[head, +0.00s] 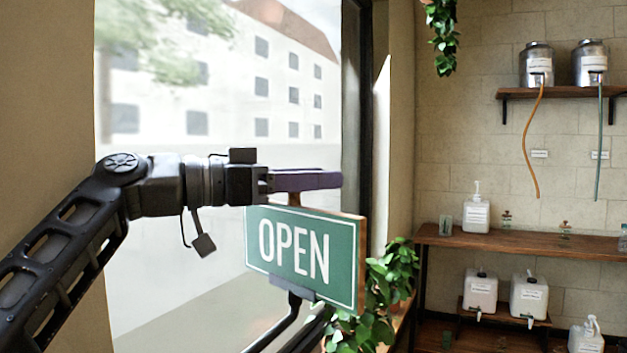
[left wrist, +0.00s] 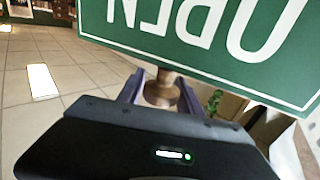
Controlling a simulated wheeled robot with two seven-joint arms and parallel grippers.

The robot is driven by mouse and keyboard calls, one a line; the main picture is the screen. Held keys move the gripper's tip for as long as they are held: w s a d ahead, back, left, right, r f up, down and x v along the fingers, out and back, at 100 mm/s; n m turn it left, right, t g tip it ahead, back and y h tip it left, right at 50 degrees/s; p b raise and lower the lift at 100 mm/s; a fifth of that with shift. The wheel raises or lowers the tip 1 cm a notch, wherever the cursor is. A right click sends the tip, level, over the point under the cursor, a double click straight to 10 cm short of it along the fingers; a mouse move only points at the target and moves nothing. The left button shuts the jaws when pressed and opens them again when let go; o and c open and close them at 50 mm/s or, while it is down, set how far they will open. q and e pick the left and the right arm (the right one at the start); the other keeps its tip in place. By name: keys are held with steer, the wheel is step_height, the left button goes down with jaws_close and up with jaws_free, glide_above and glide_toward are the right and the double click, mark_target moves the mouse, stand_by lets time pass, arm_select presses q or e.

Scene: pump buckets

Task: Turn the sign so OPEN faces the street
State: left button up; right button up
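The green sign (head: 301,257) with white OPEN lettering stands upright on a dark support in front of the window. Its OPEN face is towards the head camera, turned somewhat to the side. In the left wrist view the sign (left wrist: 205,38) appears upside down. My left gripper (head: 318,180) reaches in over the sign's top edge. Its purple fingers lie on both sides of a wooden knob (left wrist: 162,92), which fills the gap between them and seems held. The knob's stem (head: 294,199) shows below the fingers. The sign's other face is hidden. My right gripper is not in view.
The window (head: 220,110) with a pale building outside is behind the sign. A leafy plant (head: 372,300) is close to the sign's right edge. A wooden shelf (head: 520,243) with dispensers runs along the right wall. Open tiled floor (left wrist: 75,62) shows in the left wrist view.

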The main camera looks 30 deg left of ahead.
arm_select(q)
steer(key=shift+o, duration=1.4)
steer(key=shift+f, duration=0.1)
step_height(320, 180, up, 10)
steer(key=p, duration=0.9)
